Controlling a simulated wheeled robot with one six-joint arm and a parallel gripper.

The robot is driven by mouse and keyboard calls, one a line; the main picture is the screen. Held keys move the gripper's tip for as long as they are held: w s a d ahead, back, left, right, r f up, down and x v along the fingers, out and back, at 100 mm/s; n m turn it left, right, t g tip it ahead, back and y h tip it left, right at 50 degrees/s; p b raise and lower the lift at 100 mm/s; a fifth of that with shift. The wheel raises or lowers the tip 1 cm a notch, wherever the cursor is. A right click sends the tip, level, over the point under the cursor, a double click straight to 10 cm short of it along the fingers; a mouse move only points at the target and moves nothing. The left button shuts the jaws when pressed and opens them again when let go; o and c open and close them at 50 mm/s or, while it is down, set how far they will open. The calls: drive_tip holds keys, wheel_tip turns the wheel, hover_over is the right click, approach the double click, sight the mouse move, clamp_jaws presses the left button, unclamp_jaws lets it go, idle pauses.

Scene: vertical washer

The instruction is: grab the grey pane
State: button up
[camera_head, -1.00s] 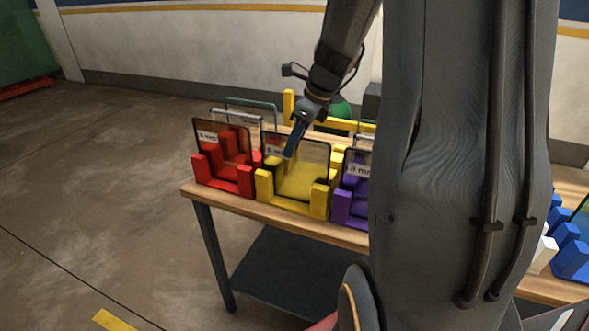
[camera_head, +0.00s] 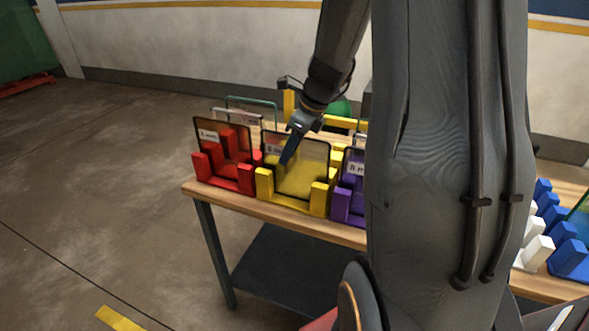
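Several see-through panes stand upright in coloured holders on a wooden table. A dark-edged pane (camera_head: 313,154) with a white label stands in the yellow holder (camera_head: 317,197). Another dark-edged pane (camera_head: 211,123) stands in the red holder (camera_head: 243,178), and part of a third (camera_head: 353,155) shows in the purple holder (camera_head: 347,203). I cannot tell for sure which pane is the grey one. My gripper (camera_head: 285,158) points down at the upper left of the pane in the yellow holder, by its label. Its finger gap is too small to see, and contact with the pane is unclear.
More panes stand behind, one with a green edge (camera_head: 256,99). White (camera_head: 536,250) and blue (camera_head: 570,258) holders are at the right of the table (camera_head: 275,214). My arm hides the table's middle. The floor at left is clear.

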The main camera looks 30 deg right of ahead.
drive_tip(key=shift+c, duration=0.6)
clamp_jaws()
idle(1.0)
